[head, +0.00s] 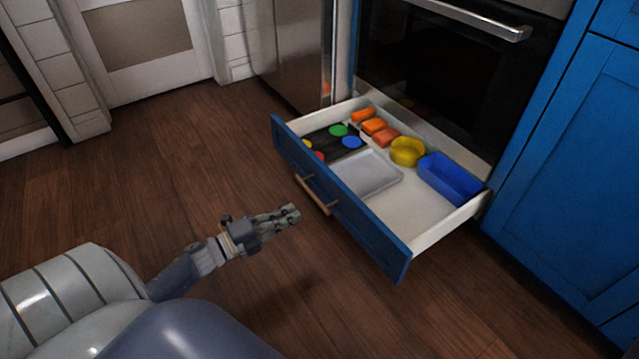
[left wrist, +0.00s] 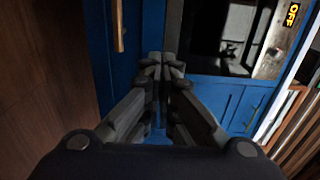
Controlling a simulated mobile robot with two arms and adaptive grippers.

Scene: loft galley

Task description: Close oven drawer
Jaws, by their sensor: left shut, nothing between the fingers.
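The oven drawer (head: 365,222) below the oven is pulled well out. It has a blue front and a wooden bar handle (head: 312,194). The handle also shows at the top of the left wrist view (left wrist: 118,25). My left gripper (head: 294,213) is shut and empty in front of the drawer. In the head view its tips appear just left of the handle's lower end; I cannot tell whether they touch. In the left wrist view the closed fingers (left wrist: 162,62) point toward blue cabinet surfaces. My right gripper is in neither view.
The drawer holds a blue bin (head: 450,178), a yellow bowl (head: 407,151), a grey tray (head: 364,173), orange containers (head: 373,126) and a dark tin with coloured pieces. The oven door (head: 430,65) stands above. Blue cabinets (head: 575,160) are at right. Wooden floor (head: 130,170) is clear at left.

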